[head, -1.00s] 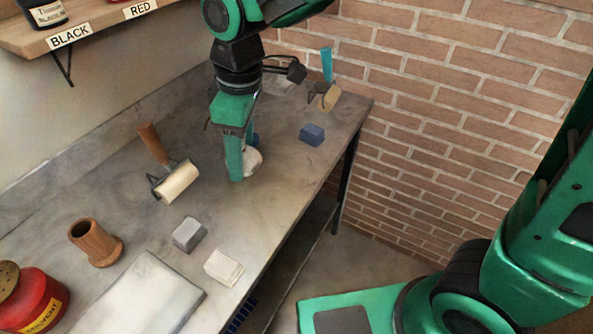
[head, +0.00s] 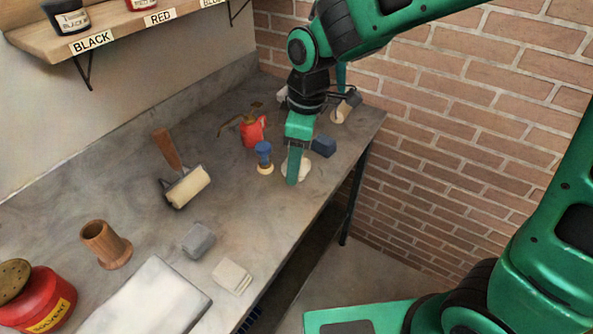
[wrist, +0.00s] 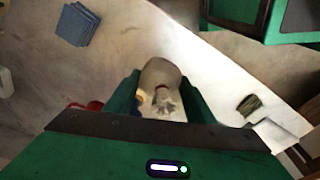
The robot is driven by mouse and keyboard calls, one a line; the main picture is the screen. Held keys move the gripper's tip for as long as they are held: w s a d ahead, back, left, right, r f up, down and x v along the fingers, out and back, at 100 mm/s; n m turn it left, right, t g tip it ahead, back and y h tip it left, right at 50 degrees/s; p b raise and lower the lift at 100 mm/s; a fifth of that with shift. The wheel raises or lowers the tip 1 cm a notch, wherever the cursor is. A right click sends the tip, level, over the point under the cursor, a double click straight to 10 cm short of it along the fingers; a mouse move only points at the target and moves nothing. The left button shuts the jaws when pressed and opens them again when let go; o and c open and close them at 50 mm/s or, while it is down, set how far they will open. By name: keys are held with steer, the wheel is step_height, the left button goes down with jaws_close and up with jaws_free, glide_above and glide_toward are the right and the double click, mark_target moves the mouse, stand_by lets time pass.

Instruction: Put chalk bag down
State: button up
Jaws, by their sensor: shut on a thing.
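The chalk bag (head: 303,174) is a small whitish pouch, low over the far right part of the grey workbench (head: 238,198), close to its front edge. My gripper (head: 293,178) points down and is shut on it; a green finger hides part of the bag. In the wrist view the bag (wrist: 160,75) shows as a pale lump between my two green fingers. I cannot tell whether its underside touches the bench.
A blue block (head: 323,146) sits just behind the bag. A blue-topped tool (head: 264,157) and a red can (head: 252,131) stand to its left. A roller (head: 187,187), grey block (head: 198,239) and pale block (head: 232,275) lie nearer. Bench between bag and roller is mostly clear.

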mark_target(301, 184)
steer(key=shift+w+d+f, duration=0.5)
steer(key=shift+d+f, duration=0.1)
steer(key=shift+d, duration=0.1)
steer(key=shift+f, duration=1.7)
steer(key=shift+f, duration=0.1)
steer(key=shift+f, duration=0.25)
steer(key=o, duration=1.2)
steer(key=shift+r, duration=0.2)
steer(key=r, duration=0.7)
steer(key=d+r, duration=0.1)
steer(key=r, duration=0.2)
steer(key=shift+r, duration=0.4)
steer(key=shift+d, duration=0.1)
